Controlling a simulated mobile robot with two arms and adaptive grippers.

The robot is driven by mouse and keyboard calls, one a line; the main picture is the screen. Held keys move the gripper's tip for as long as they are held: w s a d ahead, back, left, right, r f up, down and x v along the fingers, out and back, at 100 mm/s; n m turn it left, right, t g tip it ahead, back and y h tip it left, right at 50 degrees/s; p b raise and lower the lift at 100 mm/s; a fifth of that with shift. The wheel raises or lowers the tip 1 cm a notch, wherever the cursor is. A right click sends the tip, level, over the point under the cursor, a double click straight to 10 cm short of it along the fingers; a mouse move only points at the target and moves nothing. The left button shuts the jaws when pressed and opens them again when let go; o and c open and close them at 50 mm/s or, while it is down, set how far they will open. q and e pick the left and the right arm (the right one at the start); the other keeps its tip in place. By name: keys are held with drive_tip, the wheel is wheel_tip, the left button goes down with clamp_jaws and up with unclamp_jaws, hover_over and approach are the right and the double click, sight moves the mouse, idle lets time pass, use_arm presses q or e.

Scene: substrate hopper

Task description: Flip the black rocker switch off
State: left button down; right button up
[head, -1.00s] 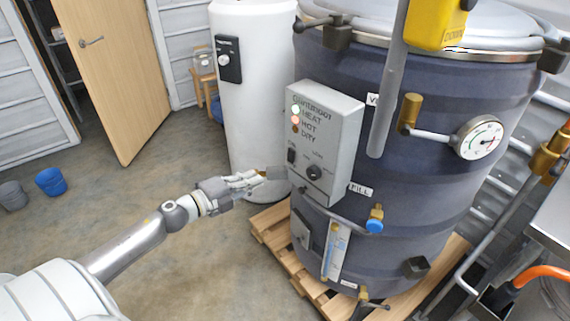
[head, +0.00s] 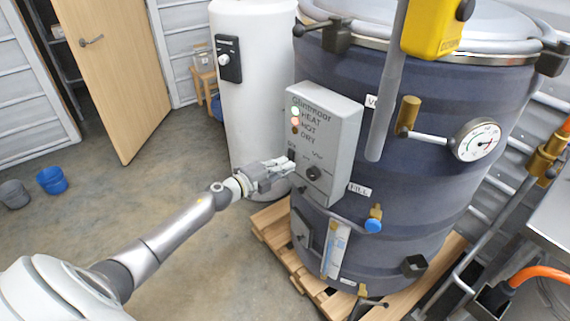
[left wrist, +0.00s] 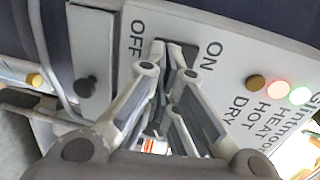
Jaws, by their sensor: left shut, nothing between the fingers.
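The grey control box (head: 345,135) is fixed to the front of the dark vat. In the left wrist view, the black rocker switch (left wrist: 186,52) sits between the printed words OFF and ON, partly hidden behind my fingers. Which way it is tipped, I cannot tell. My left gripper (head: 289,164) is shut and empty, with its fingertips at the lower left of the box face, at the switch. In the left wrist view the fingertips (left wrist: 170,70) overlap the switch's OFF side; whether they touch is unclear. My right gripper is not in view.
A green light (head: 295,111) and a reddish light (head: 295,121) are lit on the box. A black knob (head: 313,173) is right of the fingertips. A blue-handled valve (head: 374,226) and sight gauge (head: 336,250) are below. The white tank (head: 255,85) stands behind my gripper.

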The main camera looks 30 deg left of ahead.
use_arm(q)
drive_tip(key=shift+w+d, duration=0.1)
drive_tip(key=shift+w, duration=0.25)
drive_tip(key=shift+w+b, duration=0.15)
drive_tip(key=shift+b, duration=0.75)
drive_tip(key=shift+f, duration=0.15)
